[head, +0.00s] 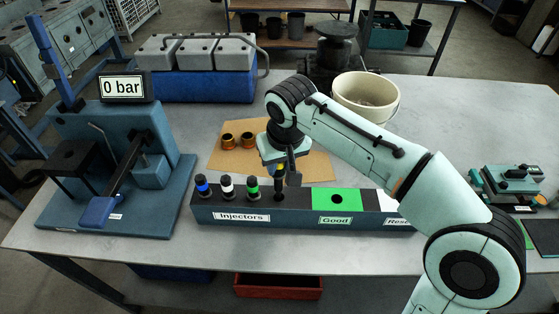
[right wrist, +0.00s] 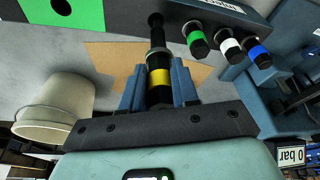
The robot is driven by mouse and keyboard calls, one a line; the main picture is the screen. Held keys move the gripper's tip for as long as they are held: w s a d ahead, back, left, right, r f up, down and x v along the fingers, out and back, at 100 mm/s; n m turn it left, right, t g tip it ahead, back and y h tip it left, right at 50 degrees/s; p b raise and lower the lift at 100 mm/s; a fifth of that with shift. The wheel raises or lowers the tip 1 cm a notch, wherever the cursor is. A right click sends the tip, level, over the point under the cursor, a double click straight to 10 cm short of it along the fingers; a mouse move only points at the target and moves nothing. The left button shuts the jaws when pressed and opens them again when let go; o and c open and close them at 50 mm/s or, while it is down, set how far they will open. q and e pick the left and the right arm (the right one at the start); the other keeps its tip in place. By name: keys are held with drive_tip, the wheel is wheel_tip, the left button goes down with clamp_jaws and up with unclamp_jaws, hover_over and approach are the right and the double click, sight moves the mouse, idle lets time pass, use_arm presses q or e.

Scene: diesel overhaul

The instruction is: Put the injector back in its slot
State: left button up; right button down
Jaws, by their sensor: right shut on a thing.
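The injector with a yellow band (right wrist: 159,78) is held upright between the fingers of my right gripper (right wrist: 159,90). In the head view the right gripper (head: 281,172) is above the Injectors section of the rack (head: 300,216), right of the green-banded injector (head: 252,187). The held injector's lower end reaches down to the rack's dark top, at the fourth place in the row. I cannot tell how far its tip is inside the slot, as the slot's mouth is hidden. White-banded (head: 226,187) and blue-banded (head: 202,186) injectors stand further left. My left gripper is out of view.
The rack has a green Good section (head: 338,195) with an empty hole. A tan mat (head: 222,160) with copper-coloured rings (head: 228,142) lies behind. A cream bucket (head: 366,96) stands behind my right arm. A blue test stand (head: 120,180) reading 0 bar is at left.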

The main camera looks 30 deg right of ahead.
sight(280, 186)
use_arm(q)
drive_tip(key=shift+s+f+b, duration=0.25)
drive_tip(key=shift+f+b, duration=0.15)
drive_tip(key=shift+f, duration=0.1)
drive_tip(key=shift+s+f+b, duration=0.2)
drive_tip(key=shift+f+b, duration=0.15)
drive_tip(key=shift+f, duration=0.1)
use_arm(e)
drive_tip(key=shift+f, duration=1.45)
drive_tip(key=shift+f+b, duration=1.05)
drive_tip(key=shift+f, duration=0.6)
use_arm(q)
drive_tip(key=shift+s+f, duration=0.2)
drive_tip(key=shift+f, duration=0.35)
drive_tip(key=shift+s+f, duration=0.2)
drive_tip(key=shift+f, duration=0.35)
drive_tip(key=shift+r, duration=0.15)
use_arm(e)
drive_tip(key=shift+f, duration=0.15)
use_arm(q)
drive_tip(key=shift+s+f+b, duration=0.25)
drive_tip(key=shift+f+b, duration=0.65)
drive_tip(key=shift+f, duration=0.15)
use_arm(e)
drive_tip(key=shift+f, duration=1.25)
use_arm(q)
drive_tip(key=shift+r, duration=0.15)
